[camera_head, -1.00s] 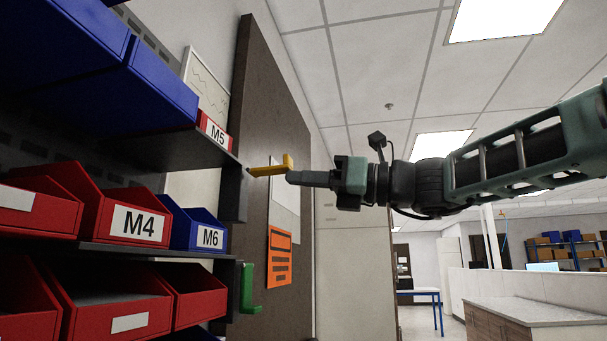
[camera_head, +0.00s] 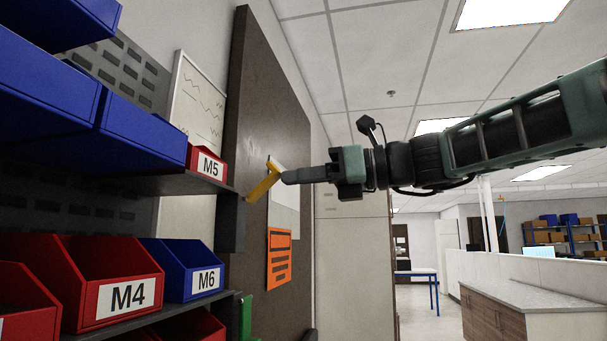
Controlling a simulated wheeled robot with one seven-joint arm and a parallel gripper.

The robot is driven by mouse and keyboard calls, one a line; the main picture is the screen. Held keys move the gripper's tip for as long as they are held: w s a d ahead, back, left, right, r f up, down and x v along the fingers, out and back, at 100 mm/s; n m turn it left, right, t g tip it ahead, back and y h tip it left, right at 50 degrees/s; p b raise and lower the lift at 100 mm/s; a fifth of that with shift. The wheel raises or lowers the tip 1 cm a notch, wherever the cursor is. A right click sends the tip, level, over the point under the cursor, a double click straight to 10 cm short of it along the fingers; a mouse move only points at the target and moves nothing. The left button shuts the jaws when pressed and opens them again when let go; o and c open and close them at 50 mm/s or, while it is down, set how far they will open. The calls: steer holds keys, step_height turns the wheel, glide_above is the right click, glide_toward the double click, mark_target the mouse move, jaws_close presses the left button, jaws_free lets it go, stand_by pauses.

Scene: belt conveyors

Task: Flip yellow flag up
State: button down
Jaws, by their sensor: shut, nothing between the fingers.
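The yellow flag (camera_head: 263,187) is on the end of the upper shelf, at the shelf's right edge. It is tilted, with its right end higher than its left end at the shelf. My gripper (camera_head: 285,177) comes in from the right and is shut with nothing in it. Its fingertips are at the flag's upper right end and seem to touch it. A green flag (camera_head: 247,322) shows low at the end of the lower shelf, partly cut off by the frame.
A dark brown board (camera_head: 262,110) with an orange sheet (camera_head: 279,258) stands behind the flag. Shelves with red bins (camera_head: 88,300) and blue bins (camera_head: 185,268) fill the left. Open room lies to the right, with a counter (camera_head: 520,287) farther off.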

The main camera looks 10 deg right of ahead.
steer(key=shift+w+a+r+p, duration=0.2)
steer(key=shift+a+r+p, duration=0.3)
steer(key=shift+r, duration=0.2)
steer(key=shift+w+a+r+p, duration=0.15)
steer(key=shift+a+r+p, duration=0.3)
steer(key=shift+r, duration=0.25)
steer(key=shift+w+a+r+p, duration=0.2)
steer(key=shift+a+r+p, duration=0.3)
steer(key=shift+r, duration=0.2)
steer(key=shift+a+r, duration=0.1)
steer(key=shift+a, duration=0.2)
steer(key=shift+d, duration=0.1)
steer(key=shift+d+f, duration=0.1)
steer(key=shift+f, duration=0.1)
